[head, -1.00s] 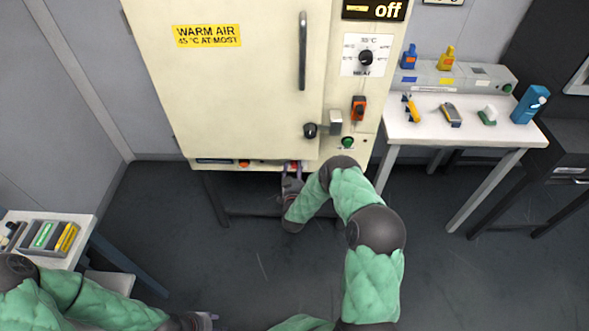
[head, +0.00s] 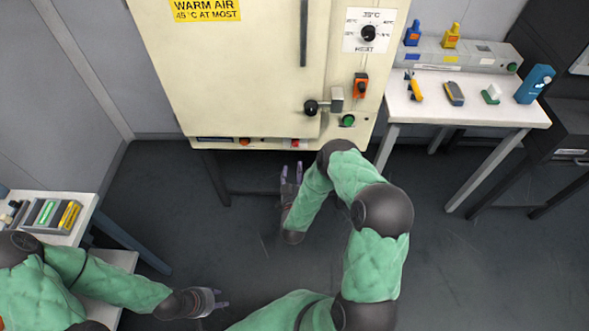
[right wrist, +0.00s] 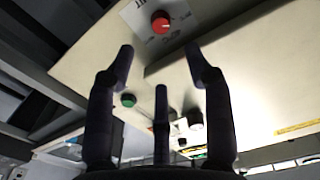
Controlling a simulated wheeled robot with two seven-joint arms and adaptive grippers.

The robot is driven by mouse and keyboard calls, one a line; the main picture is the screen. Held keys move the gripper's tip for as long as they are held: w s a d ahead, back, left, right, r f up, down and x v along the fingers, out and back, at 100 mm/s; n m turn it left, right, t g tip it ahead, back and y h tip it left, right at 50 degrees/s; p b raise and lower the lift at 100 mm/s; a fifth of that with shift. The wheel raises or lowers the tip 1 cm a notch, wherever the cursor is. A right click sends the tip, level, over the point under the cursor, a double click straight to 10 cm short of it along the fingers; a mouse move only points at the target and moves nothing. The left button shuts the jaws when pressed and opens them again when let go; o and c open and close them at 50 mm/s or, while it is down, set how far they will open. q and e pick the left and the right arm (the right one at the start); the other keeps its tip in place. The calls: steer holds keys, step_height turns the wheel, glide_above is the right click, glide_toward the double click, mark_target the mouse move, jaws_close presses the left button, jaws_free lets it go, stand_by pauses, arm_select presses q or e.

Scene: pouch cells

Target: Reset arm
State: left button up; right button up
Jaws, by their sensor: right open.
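My right gripper (head: 291,172) is open and empty, below the lower front edge of the cream warm-air cabinet (head: 245,75) in the head view. Its spread fingers also show in the right wrist view (right wrist: 163,65), with nothing between them and the cabinet's underside and a red knob (right wrist: 160,22) beyond. My left gripper (head: 222,299) is low at the lower left of the head view, over the dark floor. Its fingers look apart and empty.
A white side table (head: 470,105) with bottles and small tools stands right of the cabinet. A small table (head: 84,204) with a grey tray stands at left. A dark cabinet (head: 570,140) is at far right. The floor between is clear.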

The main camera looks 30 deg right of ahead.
stand_by(0.4)
steer(key=s+a+f+n+g+y+p, duration=0.1)
steer(key=s+a+f+g+y+p, duration=0.1)
steer(key=a+f+g+y, duration=0.3)
steer(key=s+a+f+n+g+y+p, duration=0.1)
steer(key=s+a+y+p, duration=0.15)
steer(key=a, duration=0.45)
steer(key=s+a+r+n+g+y+p, duration=0.1)
steer(key=s+a+g, duration=0.3)
steer(key=s, duration=0.6)
steer(key=s+a+r+n+g+y+p, duration=0.1)
steer(key=s+a+g+y, duration=0.3)
steer(key=s, duration=0.5)
steer(key=a+r+g, duration=0.1)
steer(key=a, duration=0.1)
steer(key=shift+s+a+y, duration=0.3)
steer(key=shift+s+y, duration=0.05)
steer(key=shift+s, duration=0.05)
